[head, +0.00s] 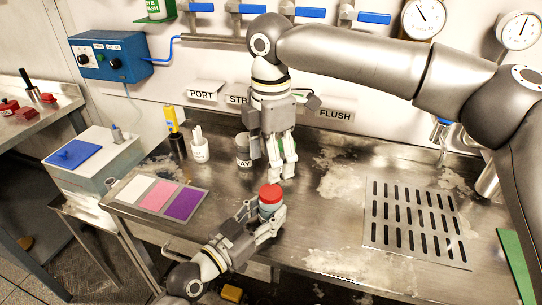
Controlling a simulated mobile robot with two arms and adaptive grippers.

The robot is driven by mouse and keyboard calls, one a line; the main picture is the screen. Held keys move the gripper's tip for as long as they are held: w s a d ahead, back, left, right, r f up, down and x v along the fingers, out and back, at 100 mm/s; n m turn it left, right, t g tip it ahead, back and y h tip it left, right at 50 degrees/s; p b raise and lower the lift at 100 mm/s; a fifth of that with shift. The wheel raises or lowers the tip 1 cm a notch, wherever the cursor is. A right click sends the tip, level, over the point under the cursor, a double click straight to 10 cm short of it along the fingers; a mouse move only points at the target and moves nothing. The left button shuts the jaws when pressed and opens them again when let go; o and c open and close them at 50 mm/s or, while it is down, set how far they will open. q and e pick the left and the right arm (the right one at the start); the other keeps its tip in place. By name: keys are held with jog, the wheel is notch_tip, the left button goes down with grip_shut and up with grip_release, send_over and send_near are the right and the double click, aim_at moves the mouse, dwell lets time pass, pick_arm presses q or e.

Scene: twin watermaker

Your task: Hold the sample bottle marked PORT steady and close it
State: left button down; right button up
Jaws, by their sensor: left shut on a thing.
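The sample bottle (269,209) has a pale body and stands near the front of the steel bench. A red cap (270,193) sits on top of it; I cannot tell how tightly. My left gripper (272,217) reaches in from the lower left and is shut on the bottle's body. Its fingers hide much of the body, and no PORT mark is readable on it. My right gripper (283,175) points down just above and behind the red cap, with its fingertips close together. I see nothing clearly held between them, and cannot tell if they are fully shut.
A mat with white, pink and purple fields (160,197) lies at left. A white bottle (200,150) and a grey cup (243,155) stand behind. PORT (202,96) and FLUSH (335,114) signs mark the wall. A slotted drain plate (416,225) is at right.

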aim_at(271, 191)
jog(key=shift+f, duration=4)
jog(key=shift+c, duration=0.3)
jog(key=c, duration=1)
jog(key=shift+s+a+f+m, duration=0.1)
jog(key=shift+s+a+m, duration=0.05)
jog(key=shift+m, duration=0.85)
jog(key=m, duration=0.5)
jog(key=shift+m, duration=0.4)
jog(key=m, duration=0.7)
jog(key=o, duration=1.2)
jog(key=shift+c, duration=0.2)
